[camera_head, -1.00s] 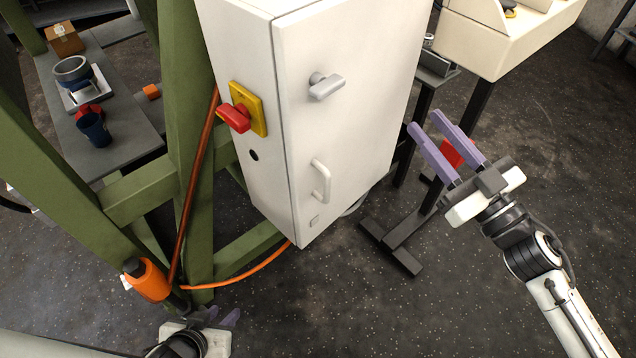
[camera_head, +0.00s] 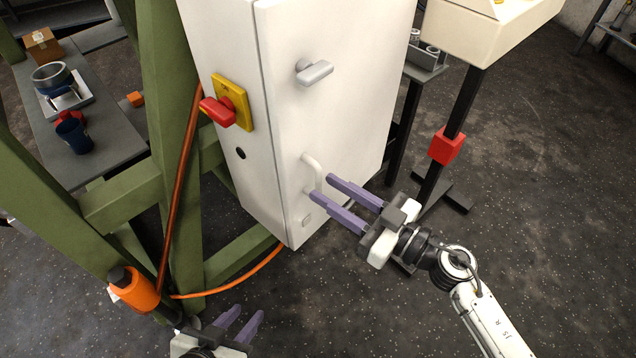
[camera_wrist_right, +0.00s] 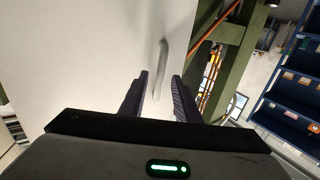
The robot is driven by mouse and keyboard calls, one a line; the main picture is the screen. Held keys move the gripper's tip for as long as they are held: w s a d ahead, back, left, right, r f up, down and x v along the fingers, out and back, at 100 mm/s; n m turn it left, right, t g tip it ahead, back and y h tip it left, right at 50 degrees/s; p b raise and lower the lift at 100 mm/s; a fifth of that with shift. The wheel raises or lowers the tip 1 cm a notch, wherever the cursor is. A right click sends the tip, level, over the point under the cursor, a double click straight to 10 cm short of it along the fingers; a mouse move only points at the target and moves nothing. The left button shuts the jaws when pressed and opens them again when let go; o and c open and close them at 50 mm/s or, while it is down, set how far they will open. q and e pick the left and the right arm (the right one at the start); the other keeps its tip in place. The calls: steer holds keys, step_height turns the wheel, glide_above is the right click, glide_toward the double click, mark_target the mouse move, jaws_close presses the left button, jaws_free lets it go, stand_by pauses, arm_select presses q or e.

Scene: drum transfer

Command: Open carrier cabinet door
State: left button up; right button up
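The carrier cabinet (camera_head: 225,50) is a tall white box with its door (camera_head: 350,100) facing right. The door has a grey latch knob (camera_head: 314,72) in its upper part and a white bar handle (camera_head: 312,172) lower down. My right gripper (camera_head: 320,186) is open, with its purple fingertips close to the bar handle. In the right wrist view the handle (camera_wrist_right: 162,62) lies ahead of the spread fingers (camera_wrist_right: 160,82), with nothing between them; contact cannot be told. My left gripper (camera_head: 247,318) is open and empty at the bottom, below the cabinet.
A red rotary switch (camera_head: 217,111) on a yellow plate sticks out of the cabinet's left side. Green frame posts (camera_head: 165,60) and an orange cable (camera_head: 235,285) stand at the left. A stand with a red block (camera_head: 446,146) is to the right.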

mark_target(321, 186)
steer(key=shift+x, duration=1.75)
jaws_close()
